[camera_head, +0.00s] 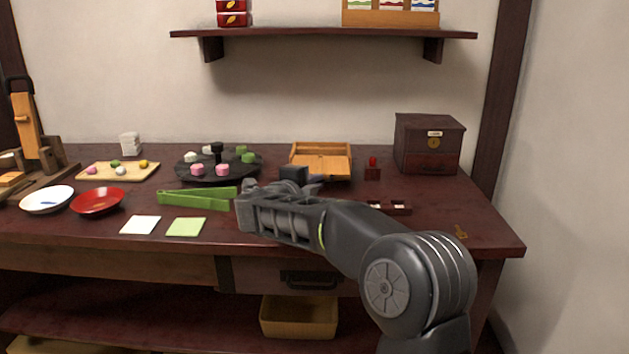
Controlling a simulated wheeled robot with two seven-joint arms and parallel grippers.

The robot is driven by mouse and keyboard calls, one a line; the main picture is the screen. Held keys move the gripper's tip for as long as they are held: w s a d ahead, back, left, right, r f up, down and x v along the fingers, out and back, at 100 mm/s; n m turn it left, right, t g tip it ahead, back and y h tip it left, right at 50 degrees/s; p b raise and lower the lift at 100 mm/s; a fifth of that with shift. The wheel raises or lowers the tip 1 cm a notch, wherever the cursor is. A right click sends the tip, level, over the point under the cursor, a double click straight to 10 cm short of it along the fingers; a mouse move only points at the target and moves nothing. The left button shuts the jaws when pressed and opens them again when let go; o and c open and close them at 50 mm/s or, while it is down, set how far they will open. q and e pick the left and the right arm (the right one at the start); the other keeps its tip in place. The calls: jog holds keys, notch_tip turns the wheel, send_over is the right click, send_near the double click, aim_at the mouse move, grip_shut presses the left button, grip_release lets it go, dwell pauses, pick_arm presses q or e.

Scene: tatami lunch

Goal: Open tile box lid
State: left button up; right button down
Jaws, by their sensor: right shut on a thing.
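The tile box (321,148) is a light wooden box on the table, right of centre, with its rim standing up at the back. Its flat wooden lid (325,165) shows lower, inside the rim. My right gripper (300,177) reaches in from the right to the box's front left edge. It is shut on the lid there, though its fingers and wrist hide the contact and part of the box front. My left gripper is not in view.
Green tongs (190,198) lie close left of my right wrist. A round dark tray (218,170) with sweets stands left of the box. A red-topped piece (372,168) and a dark cabinet (428,145) stand right. A small dark tray (400,208) lies behind my forearm.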

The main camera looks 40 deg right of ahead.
jog(key=c, duration=1.6)
grip_release()
jog(key=shift+o, duration=0.2)
jog(key=p+v, duration=0.1)
jog(key=v, duration=0.5)
jog(key=shift+s+a+r+p, duration=0.15)
jog(key=shift+a+p, duration=0.2)
jog(key=shift+p, duration=0.05)
jog(key=shift+s+a, duration=0.3)
jog(key=shift+a, duration=0.15)
